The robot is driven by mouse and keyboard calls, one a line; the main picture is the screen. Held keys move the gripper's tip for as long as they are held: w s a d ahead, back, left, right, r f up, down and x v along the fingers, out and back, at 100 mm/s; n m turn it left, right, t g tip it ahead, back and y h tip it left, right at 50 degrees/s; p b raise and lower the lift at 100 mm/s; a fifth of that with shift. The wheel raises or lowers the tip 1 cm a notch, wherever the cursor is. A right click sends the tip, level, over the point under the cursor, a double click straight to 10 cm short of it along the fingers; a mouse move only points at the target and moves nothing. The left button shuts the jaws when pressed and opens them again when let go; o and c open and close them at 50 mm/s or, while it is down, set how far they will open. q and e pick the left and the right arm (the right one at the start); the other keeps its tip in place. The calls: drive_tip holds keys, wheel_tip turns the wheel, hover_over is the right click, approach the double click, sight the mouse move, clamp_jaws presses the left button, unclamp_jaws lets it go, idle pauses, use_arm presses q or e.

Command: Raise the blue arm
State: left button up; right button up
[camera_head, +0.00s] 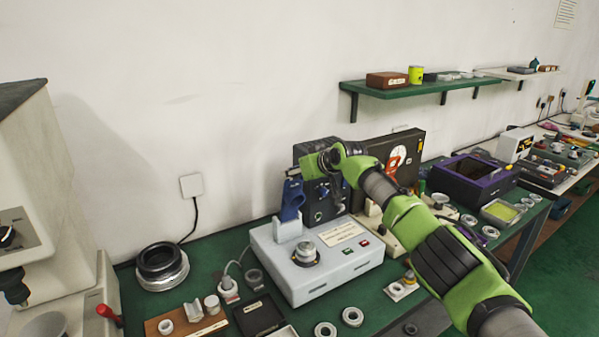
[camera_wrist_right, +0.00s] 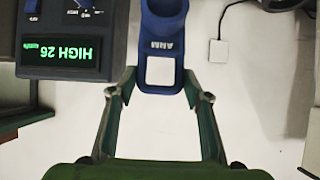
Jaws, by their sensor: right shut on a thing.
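The blue arm (camera_head: 291,201) stands up from the back left of a light grey device (camera_head: 320,275) on the green bench. In the right wrist view the blue arm (camera_wrist_right: 161,35) has a square opening at its end and the letters "ARM". My right gripper (camera_head: 293,176) is at the top of the blue arm in the head view. In the wrist view my right gripper (camera_wrist_right: 159,82) has a finger on each side of the arm's end and is shut on it. My left gripper is not in view.
A dark instrument (camera_head: 325,205) stands close behind the blue arm; its lit display (camera_wrist_right: 62,53) shows in the wrist view. A dark ring stack (camera_head: 161,266), loose rings (camera_head: 352,316) and small blocks lie around the device. A green shelf (camera_head: 420,88) hangs above.

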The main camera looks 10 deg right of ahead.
drive_tip(key=shift+w+a+r, duration=0.1)
drive_tip(key=shift+w+r, duration=0.05)
drive_tip(key=shift+r, duration=0.35)
drive_tip(key=shift+w+r, duration=0.15)
drive_tip(key=shift+r, duration=0.35)
drive_tip(key=o, duration=1.3)
drive_tip(key=shift+w+f, duration=0.1)
drive_tip(key=shift+w, duration=0.05)
drive_tip(key=shift+w+a+f, duration=0.25)
drive_tip(key=shift+w+f, duration=0.25)
drive_tip(key=shift+f, duration=0.15)
drive_tip(key=v, duration=1.2)
drive_tip(key=shift+s+f, duration=0.1)
drive_tip(key=shift+f, duration=0.05)
